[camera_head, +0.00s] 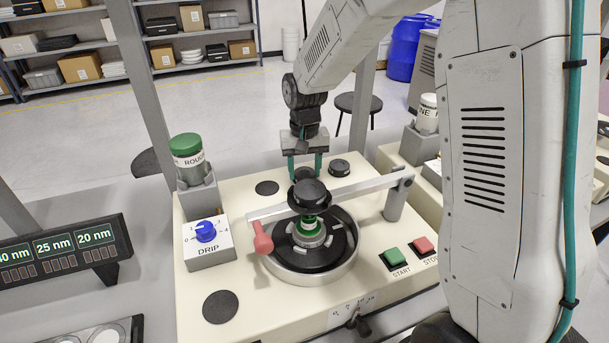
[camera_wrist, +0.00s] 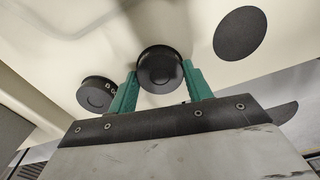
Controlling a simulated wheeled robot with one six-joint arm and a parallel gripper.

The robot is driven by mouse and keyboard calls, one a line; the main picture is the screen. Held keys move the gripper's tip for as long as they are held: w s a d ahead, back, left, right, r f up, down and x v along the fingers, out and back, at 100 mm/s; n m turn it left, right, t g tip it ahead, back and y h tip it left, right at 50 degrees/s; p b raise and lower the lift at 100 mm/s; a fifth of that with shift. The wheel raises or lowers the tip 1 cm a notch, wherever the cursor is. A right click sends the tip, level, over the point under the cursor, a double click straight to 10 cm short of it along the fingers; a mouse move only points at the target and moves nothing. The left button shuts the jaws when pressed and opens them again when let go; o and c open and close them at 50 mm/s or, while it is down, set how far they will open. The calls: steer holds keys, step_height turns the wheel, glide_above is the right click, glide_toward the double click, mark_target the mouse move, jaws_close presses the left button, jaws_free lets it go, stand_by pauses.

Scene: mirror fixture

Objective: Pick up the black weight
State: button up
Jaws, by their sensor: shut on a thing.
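My gripper (camera_head: 305,170) points down over the back of the cream machine top, its two green fingers shut on a round black weight (camera_head: 303,175). In the wrist view the held weight (camera_wrist: 160,68) sits between the green fingertips (camera_wrist: 159,72). I cannot tell whether it touches the machine top. A second black weight (camera_head: 339,167) stands just right of the gripper; the wrist view shows it to the left of the fingers (camera_wrist: 97,93), with partly hidden white lettering. A larger black weight (camera_head: 309,192) sits on the spindle in front of the gripper, partly overlapping the held weight in the head view.
A grey swing arm (camera_head: 352,192) with a red handle (camera_head: 263,240) crosses close in front of the gripper, above the round plate (camera_head: 316,280). A green-capped bottle (camera_head: 187,155) and DRIP dial box (camera_head: 210,245) stand left. A flat black disc (camera_head: 267,188) lies left of the gripper.

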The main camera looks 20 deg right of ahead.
mark_target(305, 172)
step_height(305, 172, up, 13)
stand_by(0.8)
